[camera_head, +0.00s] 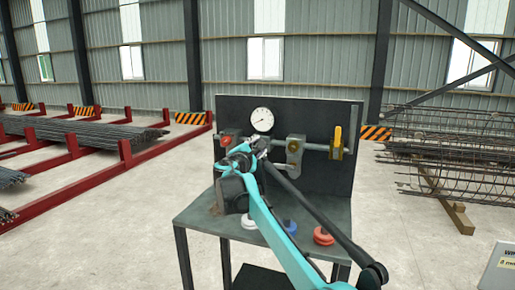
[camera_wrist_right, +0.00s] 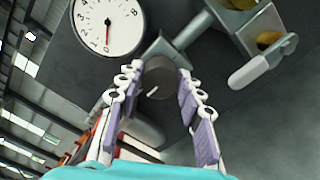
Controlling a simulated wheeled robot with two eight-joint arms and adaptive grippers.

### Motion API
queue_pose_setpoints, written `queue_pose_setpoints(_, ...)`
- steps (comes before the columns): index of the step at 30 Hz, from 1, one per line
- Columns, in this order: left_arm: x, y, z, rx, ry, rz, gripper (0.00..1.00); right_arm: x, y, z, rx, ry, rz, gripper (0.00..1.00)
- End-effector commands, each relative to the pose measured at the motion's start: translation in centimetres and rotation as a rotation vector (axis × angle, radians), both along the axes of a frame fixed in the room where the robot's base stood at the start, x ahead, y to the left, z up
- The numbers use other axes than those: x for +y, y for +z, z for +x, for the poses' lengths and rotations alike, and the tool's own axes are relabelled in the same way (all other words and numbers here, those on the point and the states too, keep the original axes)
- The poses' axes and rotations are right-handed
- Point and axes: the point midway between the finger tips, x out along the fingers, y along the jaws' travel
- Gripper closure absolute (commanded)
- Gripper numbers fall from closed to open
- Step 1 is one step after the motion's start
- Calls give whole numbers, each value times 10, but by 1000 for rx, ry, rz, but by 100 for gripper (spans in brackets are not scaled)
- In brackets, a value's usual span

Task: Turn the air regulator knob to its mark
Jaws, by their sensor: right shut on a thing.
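The regulator knob (camera_wrist_right: 158,80) is a dark grey cylinder with a short white line on its face, under the pipe fitting in the right wrist view. My right gripper (camera_wrist_right: 164,78) has its two padded fingers on either side of the knob and is shut on it. In the head view my right gripper (camera_head: 262,147) is at the panel just below the gauge, and it hides the knob. The round white gauge (camera_head: 262,119) also shows in the right wrist view (camera_wrist_right: 108,22), with its red needle near 0. My left gripper is not in view.
A grey bench (camera_head: 195,215) carries the dark upright panel (camera_head: 325,112). Right of my gripper are a grey valve body (camera_head: 295,148) and a yellow handle (camera_head: 337,137); a red fitting (camera_head: 227,140) is left.

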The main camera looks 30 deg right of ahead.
Motion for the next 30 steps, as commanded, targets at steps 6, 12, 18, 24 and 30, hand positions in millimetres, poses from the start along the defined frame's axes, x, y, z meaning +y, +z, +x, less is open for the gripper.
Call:
queue_pose_setpoints(6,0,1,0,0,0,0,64,-1,3,0,1,0,-7,92)
queue_pose_setpoints(12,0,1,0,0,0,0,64,-1,3,0,0,0,-5,43)
queue_pose_setpoints(18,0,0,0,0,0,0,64,0,2,0,-1,0,-2,43)
queue_pose_setpoints(24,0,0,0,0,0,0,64,12,2,-9,-1,3,-1,43)
queue_pose_setpoints(30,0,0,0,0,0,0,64,44,1,-36,0,3,-2,43)
